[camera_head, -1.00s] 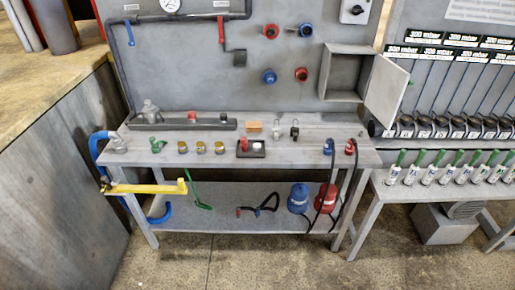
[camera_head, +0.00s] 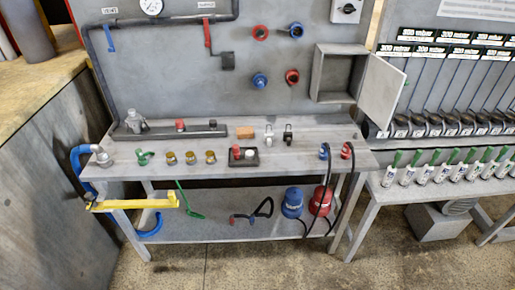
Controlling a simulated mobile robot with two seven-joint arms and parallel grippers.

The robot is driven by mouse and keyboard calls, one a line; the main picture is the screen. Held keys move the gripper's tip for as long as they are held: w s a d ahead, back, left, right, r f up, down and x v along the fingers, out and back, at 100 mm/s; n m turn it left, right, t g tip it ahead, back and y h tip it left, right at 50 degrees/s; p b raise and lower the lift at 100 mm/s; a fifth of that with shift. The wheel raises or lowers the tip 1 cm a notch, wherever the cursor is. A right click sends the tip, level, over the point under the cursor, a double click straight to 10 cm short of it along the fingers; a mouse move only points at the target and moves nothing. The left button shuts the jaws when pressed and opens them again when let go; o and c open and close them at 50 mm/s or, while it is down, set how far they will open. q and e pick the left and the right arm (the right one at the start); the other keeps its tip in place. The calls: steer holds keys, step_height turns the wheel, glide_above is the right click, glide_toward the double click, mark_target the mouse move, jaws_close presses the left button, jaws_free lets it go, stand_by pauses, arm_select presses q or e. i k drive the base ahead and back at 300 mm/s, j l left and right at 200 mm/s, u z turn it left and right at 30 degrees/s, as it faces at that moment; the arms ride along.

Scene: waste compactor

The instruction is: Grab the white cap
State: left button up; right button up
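The white cap (camera_head: 250,153) sits in a small dark tray (camera_head: 243,163) on the grey workbench (camera_head: 310,150), a little right of the bench's middle. A red cap (camera_head: 236,151) stands beside it on the left in the same tray. Neither of my grippers is in the head view.
A long dark tray (camera_head: 205,130) is at the back left. An open grey cabinet (camera_head: 340,75) hangs above the bench's right side.

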mark_target(249, 154)
steer(key=i+j+z, duration=0.6)
steer(key=j, duration=0.35)
steer(key=i, duration=0.1)
